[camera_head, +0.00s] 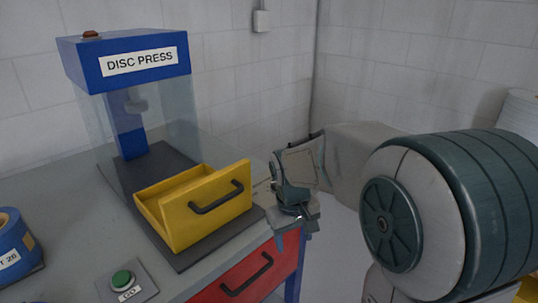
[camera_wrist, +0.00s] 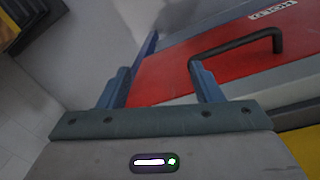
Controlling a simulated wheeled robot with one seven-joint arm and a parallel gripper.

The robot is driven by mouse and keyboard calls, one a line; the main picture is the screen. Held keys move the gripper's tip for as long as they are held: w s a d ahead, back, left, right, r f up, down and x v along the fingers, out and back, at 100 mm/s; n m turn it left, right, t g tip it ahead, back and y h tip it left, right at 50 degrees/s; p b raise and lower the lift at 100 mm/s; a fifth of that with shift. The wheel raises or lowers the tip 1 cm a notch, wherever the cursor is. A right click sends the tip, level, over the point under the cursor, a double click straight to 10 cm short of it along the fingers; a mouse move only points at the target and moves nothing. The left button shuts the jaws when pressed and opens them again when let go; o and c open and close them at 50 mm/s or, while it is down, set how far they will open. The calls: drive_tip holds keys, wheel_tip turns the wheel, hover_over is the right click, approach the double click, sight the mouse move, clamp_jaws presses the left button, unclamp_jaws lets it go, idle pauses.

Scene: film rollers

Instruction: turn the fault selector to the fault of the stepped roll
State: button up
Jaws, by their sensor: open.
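Neither a fault selector nor a stepped roll can be made out in either view. My gripper (camera_head: 291,222) is at the right end of the bench, beside the yellow drawer, pointing down near the red drawer front. In the wrist view my gripper (camera_wrist: 162,84) has its two blue fingers spread apart with nothing between them. The red drawer (camera_wrist: 160,72) lies beyond the fingers. Its black bar handle (camera_wrist: 236,44) starts near the right finger and runs up to the right.
A blue disc press (camera_head: 128,65) with clear guards stands on the bench (camera_head: 75,225). Its yellow drawer (camera_head: 208,217) is pulled out. The red drawer (camera_head: 235,277) is under the bench edge. A green GO button (camera_head: 122,279) and a blue roll (camera_head: 12,245) are at left.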

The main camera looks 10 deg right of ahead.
drive_tip(key=w+r+n+y+p, duration=0.1)
drive_tip(key=w+r+n+p, duration=0.1)
drive_tip(key=w+r+p, duration=0.75)
drive_tip(key=w+r+n+p, duration=0.2)
drive_tip(key=w+r+p, duration=0.3)
drive_tip(key=w+p, duration=0.95)
drive_tip(key=shift+g, duration=0.3)
drive_tip(key=f+p, duration=0.1)
drive_tip(key=f, duration=0.3)
drive_tip(key=s+f+p, duration=0.1)
drive_tip(key=f+p, duration=0.1)
drive_tip(key=f, duration=0.3)
drive_tip(key=f+p, duration=0.1)
drive_tip(key=f, duration=0.3)
drive_tip(key=shift+s+d+f, duration=0.2)
drive_tip(key=shift+f, duration=0.1)
drive_tip(key=shift+c, duration=0.3)
drive_tip(key=shift+m, duration=0.3)
drive_tip(key=c, duration=0.9)
